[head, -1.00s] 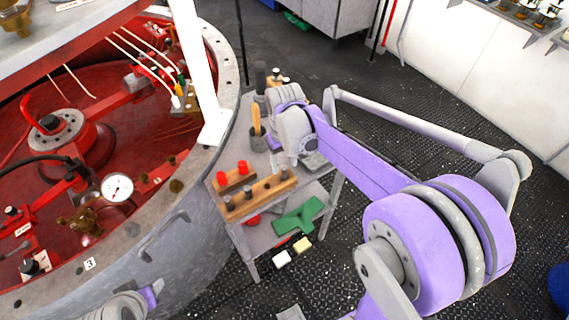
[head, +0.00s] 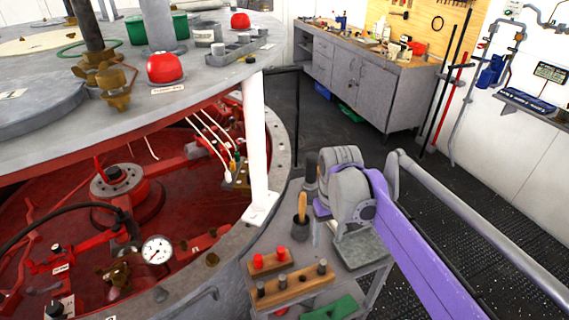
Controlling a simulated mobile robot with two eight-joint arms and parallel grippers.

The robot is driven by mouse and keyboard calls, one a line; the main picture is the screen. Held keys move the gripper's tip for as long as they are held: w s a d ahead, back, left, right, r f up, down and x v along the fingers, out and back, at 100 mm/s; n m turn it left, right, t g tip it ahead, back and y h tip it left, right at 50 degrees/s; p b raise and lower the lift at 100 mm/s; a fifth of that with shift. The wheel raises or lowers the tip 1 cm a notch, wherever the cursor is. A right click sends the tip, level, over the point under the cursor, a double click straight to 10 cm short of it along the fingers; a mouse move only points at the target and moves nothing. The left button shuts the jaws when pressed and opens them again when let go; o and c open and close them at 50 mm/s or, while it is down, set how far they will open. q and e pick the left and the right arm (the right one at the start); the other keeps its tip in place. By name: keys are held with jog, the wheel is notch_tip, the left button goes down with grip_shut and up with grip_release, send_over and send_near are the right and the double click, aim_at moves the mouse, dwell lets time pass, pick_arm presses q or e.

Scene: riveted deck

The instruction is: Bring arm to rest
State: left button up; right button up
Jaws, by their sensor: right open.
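My right arm's purple link comes in from the lower right and ends in a grey rounded wrist over the small cart. My right gripper (head: 322,208) is at that wrist, beside the cart's tool cup. It is open, but its fingers are mostly hidden by the wrist and I see nothing held. My left arm and gripper are out of view.
The cart (head: 345,262) holds a wooden block with red knobs (head: 268,261), a wooden rack (head: 290,288) and a cup with a wooden handle (head: 301,230). The big round machine (head: 268,226) stands close on the left. A workbench (head: 345,82) is behind; dark floor lies between.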

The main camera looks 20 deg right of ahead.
jog(key=s+a+f+t, duration=0.2)
jog(key=s+a+f, duration=0.1)
jog(key=s, duration=0.4)
jog(key=s+a+f+t, duration=0.3)
jog(key=s+f, duration=0.2)
jog(key=s, duration=0.2)
jog(key=shift+s+a+f+t, duration=0.3)
jog(key=shift+s+a+f, duration=0.05)
jog(key=shift+s+a, duration=0.05)
